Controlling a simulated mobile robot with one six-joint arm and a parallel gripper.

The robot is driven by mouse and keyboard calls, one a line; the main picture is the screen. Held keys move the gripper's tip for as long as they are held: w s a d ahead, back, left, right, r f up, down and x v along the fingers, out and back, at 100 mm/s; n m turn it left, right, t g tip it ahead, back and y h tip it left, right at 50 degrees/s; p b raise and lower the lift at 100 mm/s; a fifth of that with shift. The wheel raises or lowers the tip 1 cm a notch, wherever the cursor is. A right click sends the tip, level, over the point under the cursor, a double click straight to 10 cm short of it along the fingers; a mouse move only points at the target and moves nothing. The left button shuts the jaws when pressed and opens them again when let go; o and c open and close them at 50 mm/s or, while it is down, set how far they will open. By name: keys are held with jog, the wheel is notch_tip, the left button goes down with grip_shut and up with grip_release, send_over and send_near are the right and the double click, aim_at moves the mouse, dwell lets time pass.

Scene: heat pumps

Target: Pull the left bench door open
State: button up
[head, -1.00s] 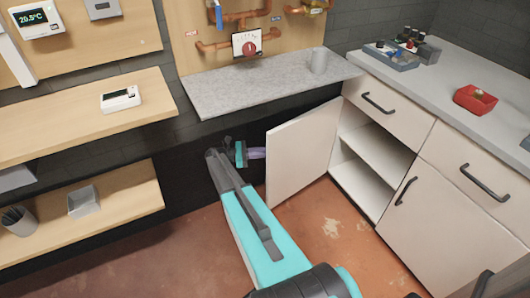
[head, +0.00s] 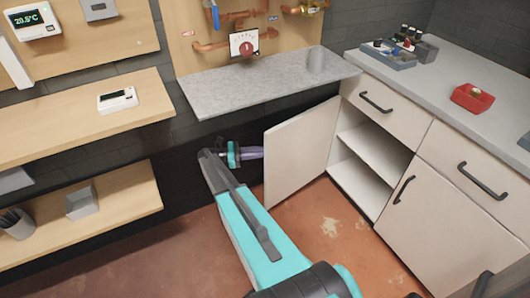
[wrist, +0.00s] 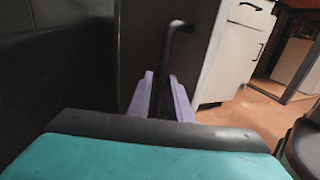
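The left bench door (head: 300,152) is the pale door of the bench, swung wide open and standing out from the cabinet. Its dark outer face (wrist: 138,45) fills the middle of the wrist view, with a black bar handle (wrist: 168,50) on it. My gripper (head: 252,153) is at the door's outer side, its tips partly hidden by the door edge in the head view. In the wrist view my gripper (wrist: 162,88) has two lilac fingers apart, with the handle's lower end between or just beyond them. Contact with the handle cannot be told.
The open cabinet (head: 372,160) shows bare shelves. A closed door (head: 430,205) and drawers are to its right. A grey slab (head: 255,85) with a grey cylinder overhangs the gripper area. Wooden shelves (head: 80,215) stand left. The reddish floor before the cabinet is clear.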

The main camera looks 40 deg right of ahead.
jog(key=b+v, duration=0.1)
jog(key=v, duration=1)
